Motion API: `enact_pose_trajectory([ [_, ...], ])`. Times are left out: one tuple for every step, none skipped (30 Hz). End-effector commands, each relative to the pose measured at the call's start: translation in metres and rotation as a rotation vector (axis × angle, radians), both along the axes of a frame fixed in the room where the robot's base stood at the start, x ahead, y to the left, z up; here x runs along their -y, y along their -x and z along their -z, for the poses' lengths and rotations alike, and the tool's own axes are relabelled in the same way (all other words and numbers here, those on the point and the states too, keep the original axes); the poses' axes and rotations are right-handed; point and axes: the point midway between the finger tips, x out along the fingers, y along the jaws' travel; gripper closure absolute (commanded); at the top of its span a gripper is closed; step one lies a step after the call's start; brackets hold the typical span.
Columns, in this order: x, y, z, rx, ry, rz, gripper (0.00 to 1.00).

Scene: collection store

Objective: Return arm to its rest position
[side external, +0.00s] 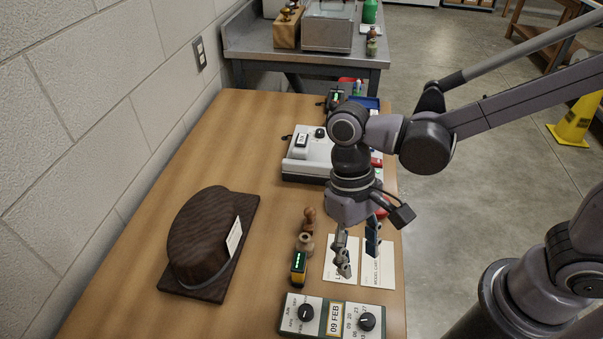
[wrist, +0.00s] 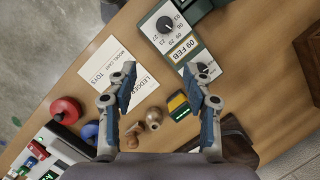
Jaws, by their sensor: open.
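My gripper (side external: 357,262) hangs from my arm over the right part of the wooden table (side external: 110,270), pointing down above some printed cards (side external: 376,265). Its two fingers are apart with nothing between them. In the wrist view my gripper (wrist: 163,85) also shows open, with a ledger card (wrist: 112,72) beyond the left finger and the bare table between the fingertips.
A brown hat-shaped object (side external: 200,235) on a dark base stands at left. A date device (side external: 333,316), a yellow-black gadget (side external: 298,267) and a wooden stamp (side external: 309,222) are close to my gripper. A white device (side external: 306,155) stands behind. A wall borders the left.

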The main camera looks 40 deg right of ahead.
Motion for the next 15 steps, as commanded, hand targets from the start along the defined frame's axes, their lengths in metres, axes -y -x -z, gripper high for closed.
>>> enact_pose_trajectory([
  [0.012,-0.006,-0.005,0.044,-0.021,0.019,0.49],
  [0.017,-0.010,-0.007,0.076,-0.035,0.026,0.49],
  [0.026,-0.016,-0.011,0.119,-0.051,0.036,0.49],
  [0.033,-0.020,-0.014,0.153,-0.062,0.042,0.49],
  [0.040,-0.025,-0.016,0.187,-0.072,0.047,0.49],
  [0.049,-0.030,-0.020,0.234,-0.083,0.054,0.49],
  [0.056,-0.033,-0.022,0.269,-0.091,0.060,0.49],
  [0.063,-0.037,-0.025,0.305,-0.096,0.063,0.49],
  [0.073,-0.041,-0.028,0.352,-0.101,0.067,0.49],
  [0.080,-0.044,-0.031,0.387,-0.104,0.072,0.49],
  [0.088,-0.047,-0.033,0.422,-0.105,0.074,0.49],
  [0.098,-0.051,-0.036,0.470,-0.103,0.076,0.49],
  [0.106,-0.053,-0.039,0.506,-0.100,0.079,0.49],
  [0.114,-0.055,-0.041,0.543,-0.098,0.080,0.49],
  [0.124,-0.058,-0.044,0.591,-0.091,0.081,0.49],
])
